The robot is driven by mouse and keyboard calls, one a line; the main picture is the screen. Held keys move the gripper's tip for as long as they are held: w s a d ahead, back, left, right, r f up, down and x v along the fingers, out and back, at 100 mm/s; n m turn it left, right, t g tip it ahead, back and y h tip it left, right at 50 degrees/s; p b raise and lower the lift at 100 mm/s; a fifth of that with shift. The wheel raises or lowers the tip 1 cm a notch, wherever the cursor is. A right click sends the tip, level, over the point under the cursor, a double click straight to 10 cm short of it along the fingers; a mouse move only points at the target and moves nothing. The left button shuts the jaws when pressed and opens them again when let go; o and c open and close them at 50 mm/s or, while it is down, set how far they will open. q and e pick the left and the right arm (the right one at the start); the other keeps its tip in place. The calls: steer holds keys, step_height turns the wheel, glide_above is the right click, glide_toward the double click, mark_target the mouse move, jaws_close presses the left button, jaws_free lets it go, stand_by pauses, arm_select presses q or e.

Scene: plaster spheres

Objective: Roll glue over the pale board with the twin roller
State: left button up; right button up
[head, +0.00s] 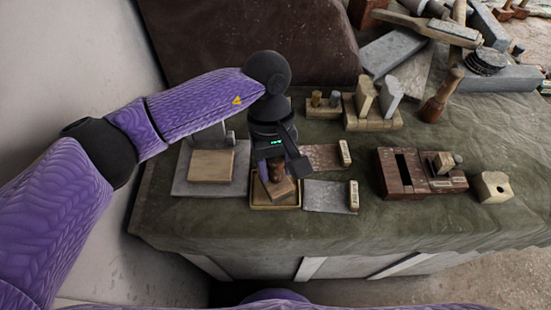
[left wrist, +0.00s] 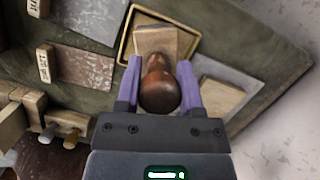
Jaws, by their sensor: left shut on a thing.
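My left gripper (head: 277,168) is shut on the brown knob handle (left wrist: 160,90) of a wooden block (left wrist: 155,40), which I take for the twin roller. Its rollers are hidden beneath the block. In the head view the block (head: 281,190) sits inside a shallow yellow-rimmed tray (head: 275,207); whether it touches the bottom I cannot tell. The pale board (head: 212,166) lies flat on a grey slab (head: 181,183) to the left of the tray. The board also shows at the right of the left wrist view (left wrist: 219,97). My right gripper is not in view.
Right of the tray lie a reddish plate (head: 320,156) and a grey plate (head: 325,197), with small labelled blocks at their ends. A brick-red box (head: 395,183) stands farther right. Wooden holders (head: 372,122) stand behind. A metal piece (head: 222,133) stands behind the board.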

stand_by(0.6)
arm_select(q)
steer(key=shift+f+b, duration=0.45)
steer(key=shift+b, duration=0.05)
steer(key=shift+f+b, duration=0.1)
steer(key=shift+b, duration=0.3)
stand_by(1.5)
steer(key=shift+r+p, duration=1.65)
steer(key=shift+r, duration=2)
steer(key=shift+f, duration=0.15)
